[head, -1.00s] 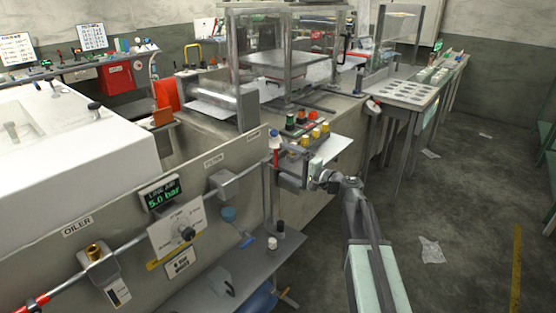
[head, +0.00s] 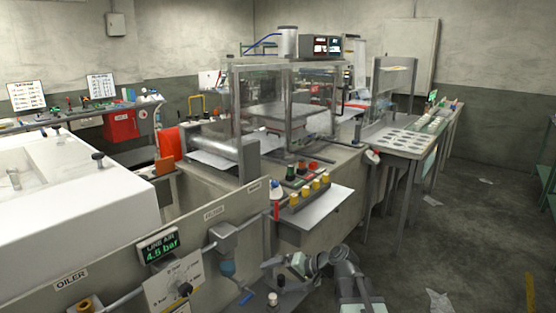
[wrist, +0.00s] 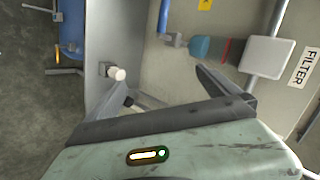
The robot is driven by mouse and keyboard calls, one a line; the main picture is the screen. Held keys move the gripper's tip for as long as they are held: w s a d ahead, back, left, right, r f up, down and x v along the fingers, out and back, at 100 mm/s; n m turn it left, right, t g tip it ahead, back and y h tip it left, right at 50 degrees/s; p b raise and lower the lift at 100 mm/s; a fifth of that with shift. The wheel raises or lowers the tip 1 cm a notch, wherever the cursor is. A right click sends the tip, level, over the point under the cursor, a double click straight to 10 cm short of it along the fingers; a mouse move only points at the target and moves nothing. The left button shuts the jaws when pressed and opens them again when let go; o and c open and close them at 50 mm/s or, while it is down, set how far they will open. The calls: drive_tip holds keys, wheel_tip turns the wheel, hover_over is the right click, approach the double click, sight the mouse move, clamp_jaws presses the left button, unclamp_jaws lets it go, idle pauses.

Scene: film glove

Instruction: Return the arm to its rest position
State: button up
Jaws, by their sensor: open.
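My gripper (head: 272,274) is at the lower middle of the head view, low in front of the bench's side panel. In the wrist view my gripper (wrist: 165,92) has its two dark fingers spread apart, with nothing held between them. My arm (head: 345,280) is bent and reaches left from the bottom of the head view. The wrist view faces the pale panel, with the FILTER label (wrist: 302,68), a grey box (wrist: 268,54) and a blue-green knob (wrist: 205,47) beyond the fingers. A grey shelf with a white-capped peg (wrist: 117,73) is close to the left finger.
The bench carries a button box (head: 305,192) and a clear guarded press (head: 290,115). The LINE AIR display (head: 160,246) reads 4.5 bar. A table with round holes (head: 405,140) stands at right. The floor (head: 440,235) at right is mostly open, with some scraps.

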drive_tip(key=s+d+f+n+g+h, duration=0.1)
drive_tip(key=s+d+f+g+h, duration=0.1)
drive_tip(key=s+d+f+h, duration=0.5)
drive_tip(key=s+d+f+n+g+h, duration=0.1)
drive_tip(key=s+d+f+g+h, duration=0.15)
drive_tip(key=s+d, duration=0.45)
wheel_tip(320, 180, up, 13)
drive_tip(key=w+d+p, duration=0.1)
drive_tip(key=p, duration=1.2)
drive_tip(key=shift+d+r, duration=0.2)
drive_tip(key=shift+d, duration=0.05)
